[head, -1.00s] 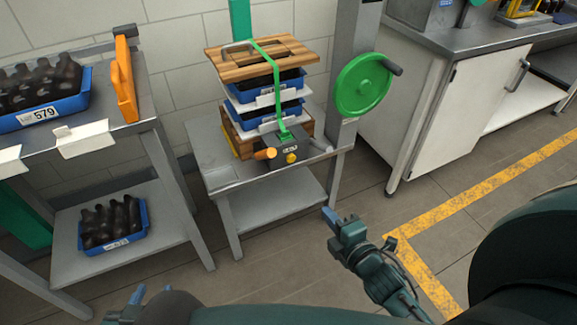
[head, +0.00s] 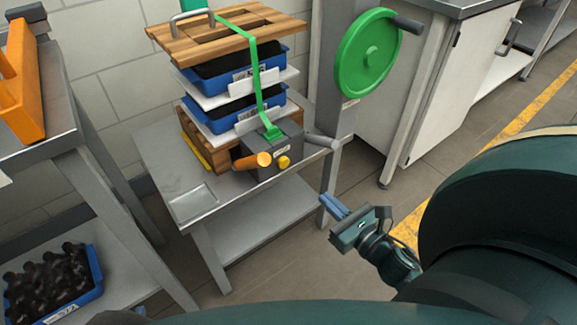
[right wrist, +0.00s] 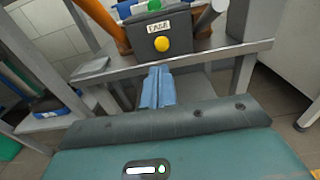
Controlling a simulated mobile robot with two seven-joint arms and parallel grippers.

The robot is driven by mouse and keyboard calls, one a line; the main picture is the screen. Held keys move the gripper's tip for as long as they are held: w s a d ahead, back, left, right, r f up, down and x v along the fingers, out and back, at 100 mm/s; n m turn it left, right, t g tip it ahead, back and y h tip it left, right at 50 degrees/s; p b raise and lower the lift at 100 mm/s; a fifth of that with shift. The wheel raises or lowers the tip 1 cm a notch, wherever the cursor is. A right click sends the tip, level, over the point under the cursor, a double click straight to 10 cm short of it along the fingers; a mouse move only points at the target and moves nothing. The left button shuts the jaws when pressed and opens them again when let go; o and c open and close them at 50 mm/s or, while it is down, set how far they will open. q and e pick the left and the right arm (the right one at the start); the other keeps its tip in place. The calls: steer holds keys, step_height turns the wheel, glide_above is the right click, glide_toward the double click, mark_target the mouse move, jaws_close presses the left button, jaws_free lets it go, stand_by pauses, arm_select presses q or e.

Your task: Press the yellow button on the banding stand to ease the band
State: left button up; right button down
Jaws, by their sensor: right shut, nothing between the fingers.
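The yellow button (head: 284,162) sits on the front of a grey box (head: 272,150) on the banding stand (head: 165,155). It also shows in the right wrist view (right wrist: 162,45), below a label. A green band (head: 259,85) runs from the box up over a stack of blue trays topped by a wooden board (head: 225,35). My right gripper (head: 333,206) is in front of the stand, lower and to the right of the button, apart from it. In the right wrist view its blue fingers (right wrist: 158,87) are together, empty, pointing toward the box below the button. My left gripper is not clearly visible.
An orange handle (head: 252,161) and a grey lever (head: 320,141) flank the button. A green handwheel (head: 366,52) is on the post to the right. A shelf with dark bottles in a blue crate (head: 95,268) stands at the left. The floor before the stand is open.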

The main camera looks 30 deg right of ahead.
glide_toward(284, 160)
steer(key=w, duration=0.5)
steer(key=shift+w+a+f+b, duration=0.1)
steer(key=shift+f+b, duration=0.05)
steer(key=shift+b, duration=0.25)
steer(key=shift+w, duration=0.8)
arm_select(q)
steer(key=shift+w+d+f+t, duration=0.1)
steer(key=shift+w+f+t, duration=0.05)
steer(key=shift+w+t, duration=0.15)
arm_select(e)
steer(key=shift+a, duration=0.1)
